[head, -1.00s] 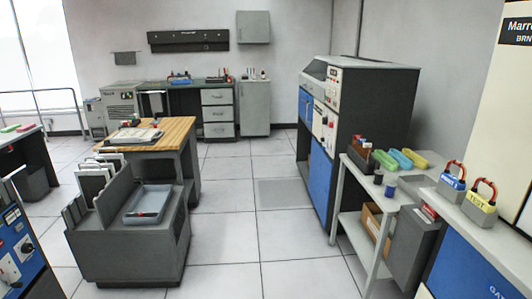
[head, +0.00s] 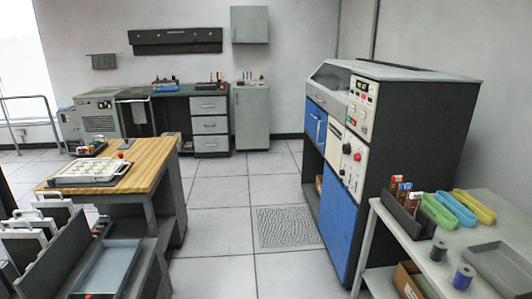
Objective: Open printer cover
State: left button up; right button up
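A tall dark cabinet machine (head: 420,150) with blue front panels stands at the right in the head view; it may be the printer, but I cannot read a label. Its front has a cream control panel (head: 354,165) with a red button, and a blue upper panel (head: 316,122) with a light handle. A sloped grey section (head: 331,76) sits at its top left. Whether any cover is open is not clear. Neither of my grippers is in view.
A wooden-topped table (head: 146,166) and a grey card rack (head: 35,280) stand at the left. A grey side table (head: 440,262) with colored trays and spools is at the lower right. The tiled floor between them is clear, with a floor grate (head: 286,228).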

aim_at(331, 73)
jog(key=i, duration=0.9)
jog(key=i+z, duration=0.1)
jog(key=i, duration=0.75)
